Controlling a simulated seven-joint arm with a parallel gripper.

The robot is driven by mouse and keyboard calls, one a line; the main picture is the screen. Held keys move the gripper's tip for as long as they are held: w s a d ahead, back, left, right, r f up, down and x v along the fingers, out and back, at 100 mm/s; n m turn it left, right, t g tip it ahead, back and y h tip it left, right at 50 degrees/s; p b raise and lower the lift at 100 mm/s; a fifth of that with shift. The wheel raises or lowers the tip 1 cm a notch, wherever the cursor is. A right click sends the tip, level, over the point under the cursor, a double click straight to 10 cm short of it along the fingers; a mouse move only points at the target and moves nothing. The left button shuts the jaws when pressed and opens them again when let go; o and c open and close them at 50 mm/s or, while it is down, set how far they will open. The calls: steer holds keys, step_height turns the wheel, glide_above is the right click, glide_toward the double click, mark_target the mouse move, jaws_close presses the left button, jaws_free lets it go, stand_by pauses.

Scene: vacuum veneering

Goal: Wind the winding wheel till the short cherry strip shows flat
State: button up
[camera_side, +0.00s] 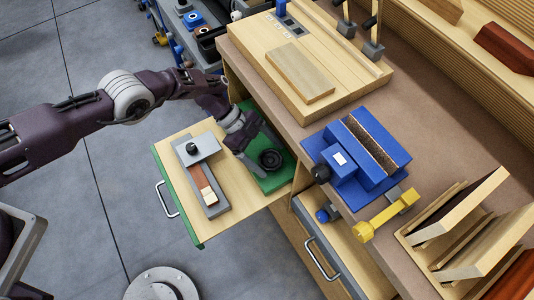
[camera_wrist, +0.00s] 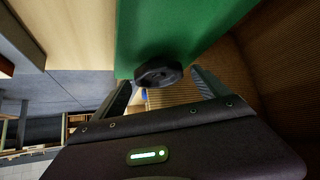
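The winding wheel (camera_side: 270,159) is a dark round wheel on a green plate (camera_side: 277,178) in the pulled-out drawer. In the wrist view the wheel (camera_wrist: 158,72) shows at the edge of the green plate. My gripper (camera_wrist: 162,80) is open, with its fingers spread to either side of the wheel and gaps visible there. In the side view my gripper (camera_side: 240,138) is just left of the wheel. A reddish-brown strip (camera_side: 196,178) with a pale piece at its lower end lies in a grey holder (camera_side: 217,208) at the drawer's left. Whether it lies flat is too small to tell.
The drawer (camera_side: 165,150) stands out from the bench. A grey plate with a black knob (camera_side: 191,148) sits by the holder. On the bench are a board (camera_side: 300,74), a blue press (camera_side: 365,150), a yellow tool (camera_side: 387,213) and racked panels (camera_side: 460,210).

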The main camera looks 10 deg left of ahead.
steer(key=shift+a, duration=0.1)
steer(key=v, duration=0.7)
